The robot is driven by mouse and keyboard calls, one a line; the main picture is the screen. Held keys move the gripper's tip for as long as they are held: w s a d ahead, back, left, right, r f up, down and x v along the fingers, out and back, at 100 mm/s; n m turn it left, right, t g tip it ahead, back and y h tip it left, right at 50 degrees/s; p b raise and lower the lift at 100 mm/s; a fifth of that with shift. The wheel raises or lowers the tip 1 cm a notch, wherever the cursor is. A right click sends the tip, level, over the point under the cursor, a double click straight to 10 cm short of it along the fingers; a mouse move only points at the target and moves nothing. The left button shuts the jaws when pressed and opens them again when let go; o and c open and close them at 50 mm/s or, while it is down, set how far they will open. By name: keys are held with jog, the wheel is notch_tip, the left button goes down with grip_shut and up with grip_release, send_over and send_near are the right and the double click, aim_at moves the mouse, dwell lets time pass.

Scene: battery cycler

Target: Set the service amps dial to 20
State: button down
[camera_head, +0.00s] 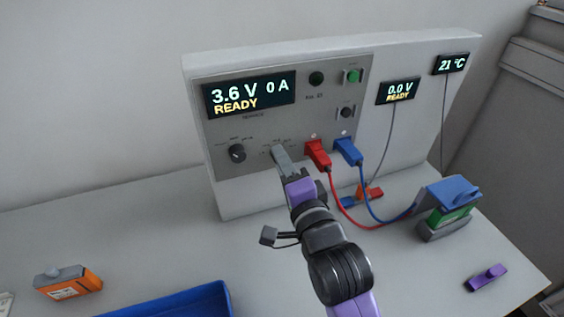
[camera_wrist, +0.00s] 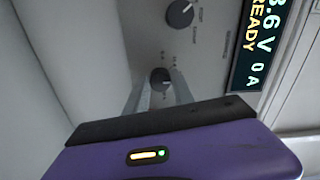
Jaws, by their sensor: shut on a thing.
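The panel of the grey cycler (camera_head: 222,135) carries a dark round amps dial, which shows in the wrist view (camera_wrist: 160,79) between my two fingers. My gripper (camera_head: 279,152) is shut on this dial at the lower middle of the panel, and its fingers hide the dial in the head view. The dial's pointer and most of its scale marks are too small or hidden to read. The main display (camera_head: 249,94) reads 3.6 V, 0 A and READY.
Another black dial (camera_head: 237,153) sits left of my gripper. Red (camera_head: 318,152) and blue (camera_head: 348,151) plugs with cables are close on the right. A battery holder (camera_head: 446,212), an orange pack (camera_head: 68,283), a blue tray (camera_head: 190,299) and a purple piece (camera_head: 486,277) are on the bench.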

jog(key=c, duration=1.1)
grip_release()
jog(key=b+v, duration=0.1)
jog(key=v, duration=0.6)
jog(key=shift+s+d, duration=0.15)
jog(key=shift+s, duration=0.25)
